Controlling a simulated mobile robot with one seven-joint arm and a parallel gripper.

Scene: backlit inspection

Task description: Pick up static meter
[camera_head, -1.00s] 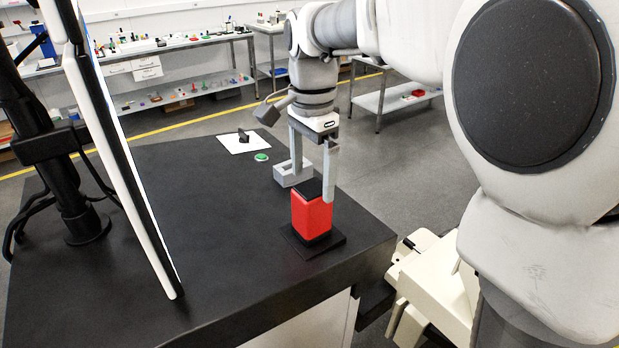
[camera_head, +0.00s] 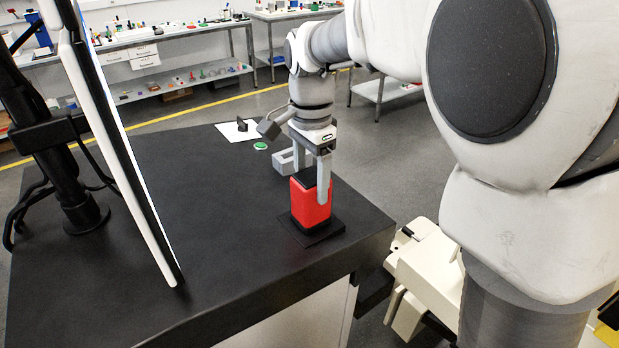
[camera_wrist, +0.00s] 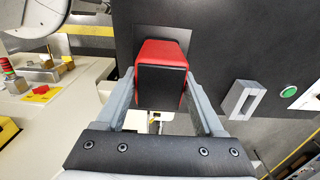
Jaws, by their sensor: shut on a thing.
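The static meter, a red upright block with a black top (camera_head: 311,203), stands over a dark square pad (camera_head: 330,232) on the black table. Its black bottom edge appears to rest on the pad; a small gap cannot be ruled out. My gripper (camera_head: 309,181) comes down from above, with one finger along the meter's right side and the other partly hidden behind it. In the wrist view the meter (camera_wrist: 161,88) sits between both fingers of my gripper (camera_wrist: 159,92), which is shut on it.
Behind the meter stands a grey hollow block (camera_head: 287,161). A green button (camera_head: 260,145) and a white plate with a black knob (camera_head: 238,130) lie farther back. A tall white-edged panel (camera_head: 125,150) stands at left. The table's middle is clear.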

